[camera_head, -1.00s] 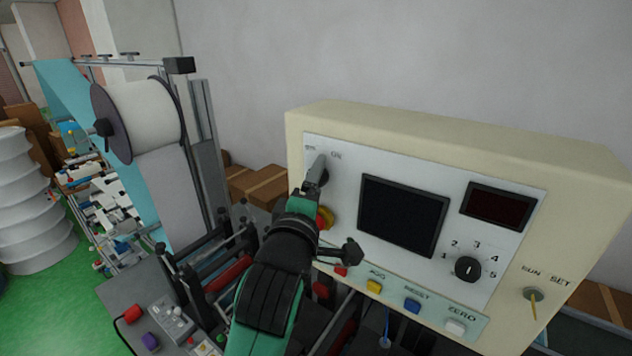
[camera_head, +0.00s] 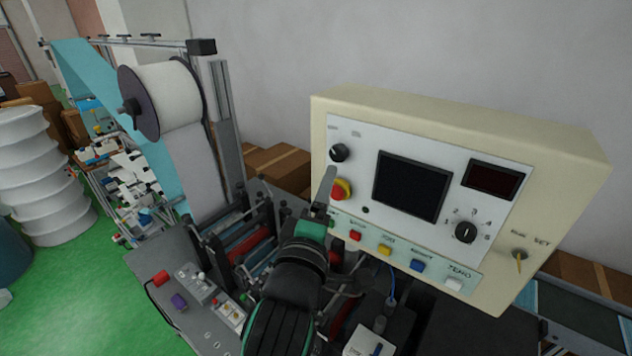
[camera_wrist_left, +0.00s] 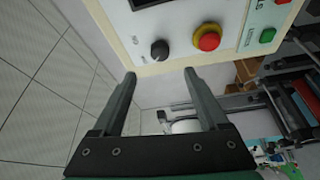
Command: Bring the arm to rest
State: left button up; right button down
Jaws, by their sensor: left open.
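My left gripper (camera_head: 325,190) is in front of the left part of the cream control panel (camera_head: 566,190), beside the red emergency button with its yellow collar (camera_head: 340,189) and below the black rotary knob (camera_head: 340,152). In the left wrist view the two fingers of the gripper (camera_wrist_left: 158,82) are apart with nothing between them. There the knob (camera_wrist_left: 160,50) and the red button (camera_wrist_left: 208,40) lie beyond the fingertips. Whether a finger touches the panel is hard to tell. My right gripper is not in view.
The panel has a dark screen (camera_head: 411,186), a selector dial (camera_head: 465,232), a toggle switch (camera_head: 520,256) and a row of coloured buttons. A white fabric roll (camera_head: 168,98) stands at left. Machine rails crowd the space below my arm. Cardboard boxes (camera_head: 278,165) sit behind.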

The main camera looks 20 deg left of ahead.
pick_arm(q)
jog(key=shift+w, duration=0.1)
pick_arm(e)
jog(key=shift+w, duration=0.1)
pick_arm(q)
jog(key=s+a+r+t+y, duration=0.1)
jog(key=s+a+r+t, duration=0.1)
jog(key=s+a+r, duration=0.3)
jog(key=s+a+r+t+y, duration=0.1)
jog(key=s+a+r+t, duration=0.15)
jog(key=r, duration=0.45)
jog(key=s+r+m+t+h, duration=0.2)
jog(key=s+r+m, duration=0.3)
jog(key=m, duration=0.4)
jog(key=s+d+r+m+t+h, duration=0.1)
jog(key=s+r+m+t+h, duration=0.1)
jog(key=s+r+m, duration=0.3)
jog(key=s+m+h, duration=0.1)
jog(key=s+m, duration=0.2)
jog(key=m, duration=0.1)
jog(key=shift+r, duration=0.2)
